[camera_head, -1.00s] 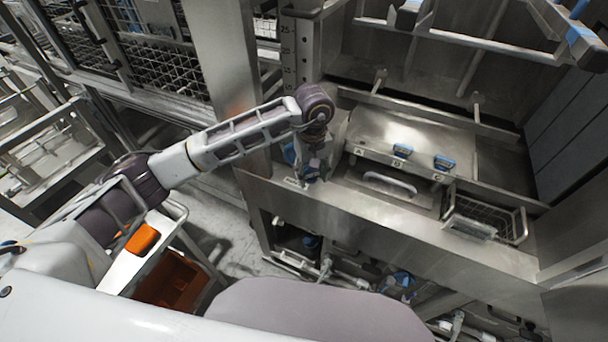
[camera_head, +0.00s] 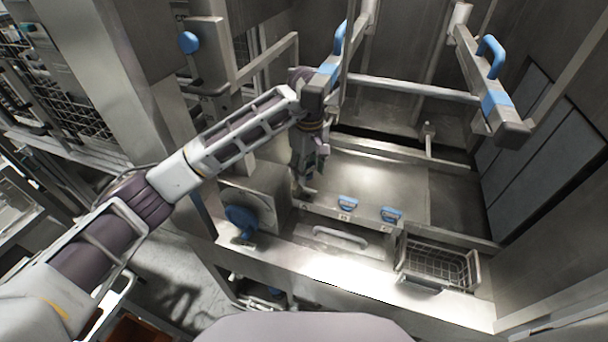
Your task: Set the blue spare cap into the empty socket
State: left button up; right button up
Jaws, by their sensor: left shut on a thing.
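My left gripper (camera_head: 300,188) points down at the left end of the ledge with the blue caps. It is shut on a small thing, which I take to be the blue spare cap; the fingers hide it. Two blue caps sit in a row to its right, a nearer one (camera_head: 347,203) and a farther one (camera_head: 390,214). The left end of this row, where the empty socket appears to be, is covered by the gripper. I cannot tell whether the held thing touches the ledge. My right gripper is not in view.
A blue-handled round fitting (camera_head: 241,221) stands left of the gripper. A bar handle (camera_head: 340,237) is below the caps, and a wire basket (camera_head: 437,263) hangs at right. Metal rails with blue grips (camera_head: 497,103) overhang the bay, one close by my wrist.

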pick_arm(q)
jog(key=shift+w+d+r, duration=0.1)
jog(key=shift+d+r, duration=0.05)
jog(key=shift+r, duration=0.35)
jog(key=shift+d, duration=0.1)
jog(key=shift+f, duration=0.8)
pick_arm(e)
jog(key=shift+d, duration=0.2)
pick_arm(q)
jog(key=shift+f, duration=0.25)
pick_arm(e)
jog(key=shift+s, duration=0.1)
